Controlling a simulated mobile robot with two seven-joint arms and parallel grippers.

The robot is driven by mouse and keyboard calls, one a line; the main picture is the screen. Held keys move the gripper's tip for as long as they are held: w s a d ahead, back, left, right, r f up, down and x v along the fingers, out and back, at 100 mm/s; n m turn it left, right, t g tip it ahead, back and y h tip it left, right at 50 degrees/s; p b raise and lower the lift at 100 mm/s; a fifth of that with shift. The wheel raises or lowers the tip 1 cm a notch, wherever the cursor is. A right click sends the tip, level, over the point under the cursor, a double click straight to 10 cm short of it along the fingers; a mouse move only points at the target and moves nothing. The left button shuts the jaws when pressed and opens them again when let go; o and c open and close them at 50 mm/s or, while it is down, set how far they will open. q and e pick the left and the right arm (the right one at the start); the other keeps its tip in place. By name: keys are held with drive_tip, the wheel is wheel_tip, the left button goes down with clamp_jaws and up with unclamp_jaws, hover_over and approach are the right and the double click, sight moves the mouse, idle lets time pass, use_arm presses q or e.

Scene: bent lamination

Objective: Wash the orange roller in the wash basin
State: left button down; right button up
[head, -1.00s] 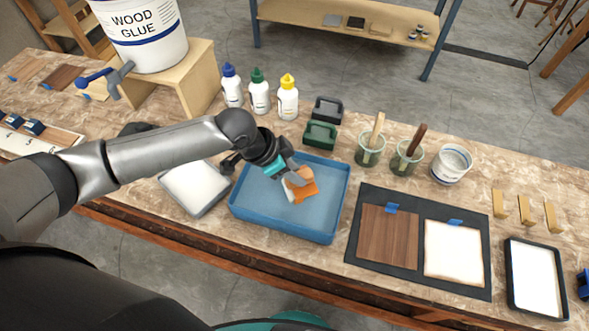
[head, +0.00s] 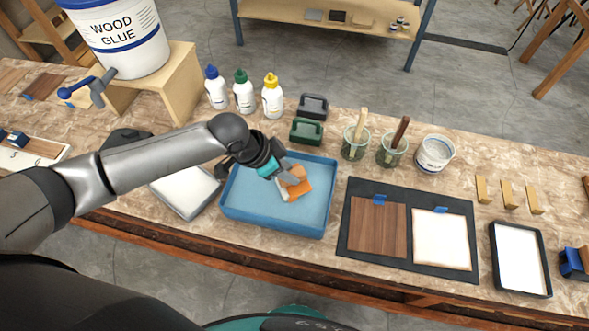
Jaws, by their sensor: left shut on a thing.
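The orange roller (head: 302,188) is in my left gripper (head: 286,179), over the blue wash basin (head: 262,221). The gripper is shut on the roller, and its fingers hide part of it. The roller has an orange part and a pale part and sits low within the basin's outline. I cannot tell whether it touches the water or the basin floor. My right gripper does not show.
A white tray (head: 186,194) stands left of the basin. Green (head: 306,131) and dark (head: 313,106) holders and glue bottles (head: 243,93) stand behind it. A dark mat (head: 408,259) with a wood panel (head: 377,228) and a white panel (head: 441,238) lies to the right.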

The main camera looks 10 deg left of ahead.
use_arm(q)
drive_tip(key=a, duration=0.4)
drive_tip(key=shift+w+a, duration=0.1)
drive_tip(key=shift+p, duration=0.3)
drive_tip(key=shift+d+r+p, duration=0.1)
drive_tip(key=shift+d+p, duration=0.4)
drive_tip(key=shift+d, duration=0.6)
drive_tip(key=shift+d+p, duration=0.7)
drive_tip(key=shift+d, duration=1.25)
